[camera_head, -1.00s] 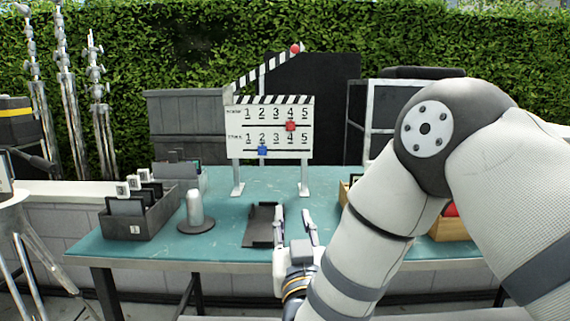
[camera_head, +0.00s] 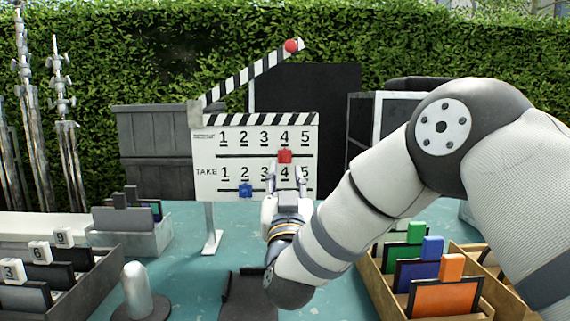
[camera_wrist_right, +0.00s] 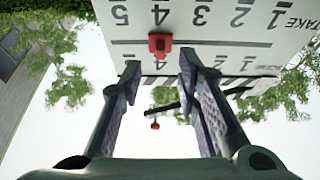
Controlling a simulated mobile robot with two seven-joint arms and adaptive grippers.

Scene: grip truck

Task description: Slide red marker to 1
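The red marker (camera_head: 285,156) sits on the upper slot of the white clapperboard (camera_head: 207,180), below the 4 of the top row. The top row's 1 (camera_head: 223,139) is at the left end. My right gripper (camera_head: 286,170) is open and empty in front of the board, just below the red marker. In the right wrist view the board appears upside down. There the red marker (camera_wrist_right: 160,43) lies just beyond and between the spread fingertips (camera_wrist_right: 158,66), with no clear contact. My left gripper is not in view.
A blue marker (camera_head: 245,190) sits on the lower slot under the 2 of the TAKE row. A wooden box of coloured cards (camera_head: 375,290) stands right, a dark box of numbered cards (camera_head: 90,290) left. A grey cylinder (camera_head: 138,285) stands front left.

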